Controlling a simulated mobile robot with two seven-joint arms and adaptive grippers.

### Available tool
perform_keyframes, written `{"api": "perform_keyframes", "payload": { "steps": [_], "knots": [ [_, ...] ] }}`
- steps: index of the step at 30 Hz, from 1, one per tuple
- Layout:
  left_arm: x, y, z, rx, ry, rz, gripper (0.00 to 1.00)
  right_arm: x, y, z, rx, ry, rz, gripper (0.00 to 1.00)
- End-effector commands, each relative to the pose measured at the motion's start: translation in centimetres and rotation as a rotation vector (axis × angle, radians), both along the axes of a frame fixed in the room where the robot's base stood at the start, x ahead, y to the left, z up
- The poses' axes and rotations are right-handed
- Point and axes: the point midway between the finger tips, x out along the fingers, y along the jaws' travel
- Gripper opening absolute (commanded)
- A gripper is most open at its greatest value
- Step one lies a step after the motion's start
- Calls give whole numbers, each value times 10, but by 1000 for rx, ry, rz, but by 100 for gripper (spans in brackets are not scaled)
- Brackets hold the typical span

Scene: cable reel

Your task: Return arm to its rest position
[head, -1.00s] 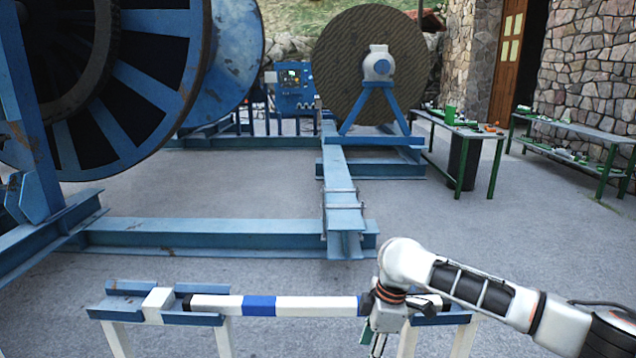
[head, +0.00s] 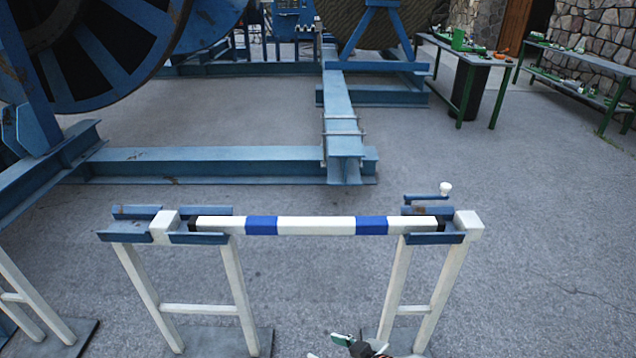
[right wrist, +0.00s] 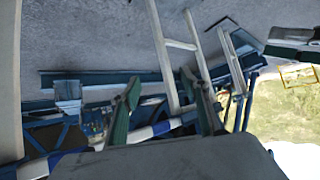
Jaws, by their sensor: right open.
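My right gripper (head: 358,346) shows only in part at the bottom edge of the head view, below and in front of the white and blue bar (head: 315,225). In the right wrist view my right gripper (right wrist: 160,95) has its two green fingers spread apart with nothing between the tips. The bar lies level across two white-legged stands, and the gripper is apart from it. My left gripper is in neither view. Most of my right arm is hidden below the head view.
The right stand (head: 395,290) and left stand (head: 240,290) are close in front. A blue beam frame (head: 230,160) lies behind them, with a large blue reel (head: 95,50) at the left. Green-legged tables (head: 470,55) stand at the back right. Grey floor is clear at the right.

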Motion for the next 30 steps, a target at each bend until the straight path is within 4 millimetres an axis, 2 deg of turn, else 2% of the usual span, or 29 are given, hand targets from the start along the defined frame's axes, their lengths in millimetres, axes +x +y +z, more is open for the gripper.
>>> {"api": "perform_keyframes", "payload": {
  "steps": [1,7,12,15,20,30],
  "knots": [
    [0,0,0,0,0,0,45,-13,-13,-8,10,-1,-54,45],
    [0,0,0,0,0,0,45,-52,-80,-26,-3,-53,-255,45],
    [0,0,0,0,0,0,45,-91,-136,-34,-56,-97,-375,45],
    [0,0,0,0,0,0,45,-109,-159,-35,-86,-117,-413,45],
    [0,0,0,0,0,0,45,-121,-175,-34,-111,-135,-436,45],
    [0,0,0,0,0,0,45,-122,-176,-34,-112,-137,-437,45]
  ]
}}
